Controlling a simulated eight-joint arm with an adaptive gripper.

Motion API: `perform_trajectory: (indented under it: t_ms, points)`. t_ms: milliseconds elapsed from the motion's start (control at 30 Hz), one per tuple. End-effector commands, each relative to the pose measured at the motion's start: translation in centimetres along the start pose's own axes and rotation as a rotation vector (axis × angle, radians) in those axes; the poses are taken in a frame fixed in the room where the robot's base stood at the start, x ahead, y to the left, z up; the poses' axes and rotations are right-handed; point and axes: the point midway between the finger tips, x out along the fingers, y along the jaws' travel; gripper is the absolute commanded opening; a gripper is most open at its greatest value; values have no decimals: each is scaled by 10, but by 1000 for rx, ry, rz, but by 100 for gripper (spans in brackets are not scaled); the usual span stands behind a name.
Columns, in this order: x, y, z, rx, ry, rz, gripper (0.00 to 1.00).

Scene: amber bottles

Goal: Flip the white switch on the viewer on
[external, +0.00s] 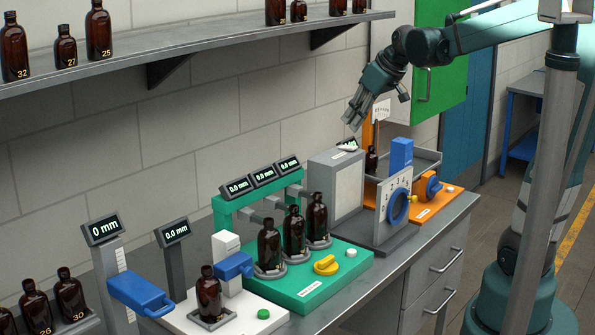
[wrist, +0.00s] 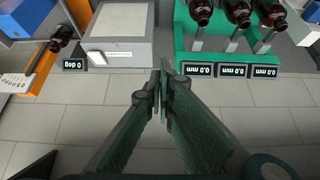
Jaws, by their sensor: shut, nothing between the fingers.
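The viewer is a grey box (external: 335,187) with a pale front panel, standing on the bench between the green station and the orange station. A small white switch (wrist: 96,57) sits beside a label on its top, near the wall-side edge. In the external view a white piece (external: 346,148) shows on the box top. I cannot tell which way the switch is set. My gripper (external: 352,122) is above the box, pointing down, apart from it. In the wrist view my gripper (wrist: 162,76) is shut and empty, with the switch to the left of its fingertips.
A "0 deg" display (wrist: 73,65) stands close beside the switch. The green station (external: 320,276) with several amber bottles is left of the viewer. A grey upright plate with a blue ring (external: 398,206) and the orange station (external: 437,199) are on the right. A bottle shelf (external: 200,48) hangs on the wall.

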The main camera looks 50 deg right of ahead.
Motion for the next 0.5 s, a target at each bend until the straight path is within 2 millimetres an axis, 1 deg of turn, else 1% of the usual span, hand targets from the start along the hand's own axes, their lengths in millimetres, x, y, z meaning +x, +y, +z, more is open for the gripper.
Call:
perform_trajectory:
  t_ms: [33,200,267,500]
  points:
    - [2,10,-6,4,1,0,0]
    - [9,42,-22,3,4,0,0]
    - [11,54,-27,3,6,0,0]
    - [21,102,-45,2,13,-1,0]
